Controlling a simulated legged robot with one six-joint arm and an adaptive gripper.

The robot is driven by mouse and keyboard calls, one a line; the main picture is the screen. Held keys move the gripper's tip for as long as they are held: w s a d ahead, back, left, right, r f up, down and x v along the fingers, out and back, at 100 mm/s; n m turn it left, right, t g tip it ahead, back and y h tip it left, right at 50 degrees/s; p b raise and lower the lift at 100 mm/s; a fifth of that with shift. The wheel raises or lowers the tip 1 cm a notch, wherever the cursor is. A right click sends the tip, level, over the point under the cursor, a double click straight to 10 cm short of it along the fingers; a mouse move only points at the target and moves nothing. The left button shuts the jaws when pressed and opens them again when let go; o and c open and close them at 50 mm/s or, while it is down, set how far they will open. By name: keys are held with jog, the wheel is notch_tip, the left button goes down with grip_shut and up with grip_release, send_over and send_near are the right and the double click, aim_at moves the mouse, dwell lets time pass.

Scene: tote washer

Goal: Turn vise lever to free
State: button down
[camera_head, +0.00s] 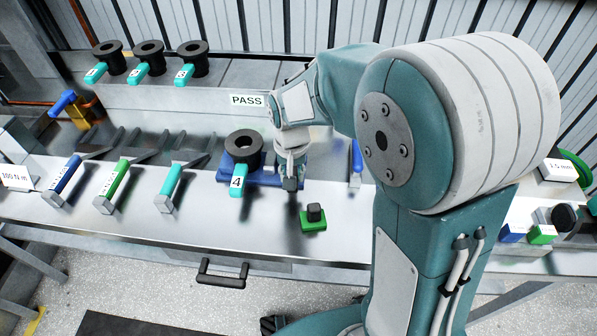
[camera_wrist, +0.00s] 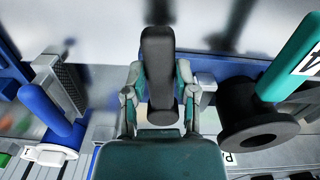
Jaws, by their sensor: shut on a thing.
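The blue vise (camera_head: 266,178) sits on the steel bench with a black ring part (camera_head: 243,147) in it. The part's teal tag (camera_head: 237,181) reads 4. In the wrist view the ring (camera_wrist: 258,112) and its teal tag (camera_wrist: 293,58) are at the right. My gripper (camera_head: 290,170) is at the right end of the vise, beside the ring. In the wrist view my gripper (camera_wrist: 160,95) has a finger on each side of a dark grey handle (camera_wrist: 158,60), apparently the vise lever, and is shut on it. The lever's base is hidden.
A blue upright handle (camera_head: 356,162) stands right of my gripper; a blue handle (camera_wrist: 45,110) also shows at the wrist view's left. A green block with a black knob (camera_head: 314,220) lies in front. Several tagged rings (camera_head: 148,55) stand on the back shelf. Handled tools (camera_head: 120,185) lie left.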

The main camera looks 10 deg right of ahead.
jog(key=shift+a+f+m, duration=0.1)
jog(key=shift+a+m, duration=0.4)
jog(key=shift+m, duration=0.3)
jog(key=c, duration=0.6)
grip_release()
jog(key=shift+o, duration=1)
jog(key=shift+w+a, duration=0.1)
jog(key=shift+a, duration=0.05)
notch_tip(320, 180, up, 12)
jog(key=shift+w, duration=0.1)
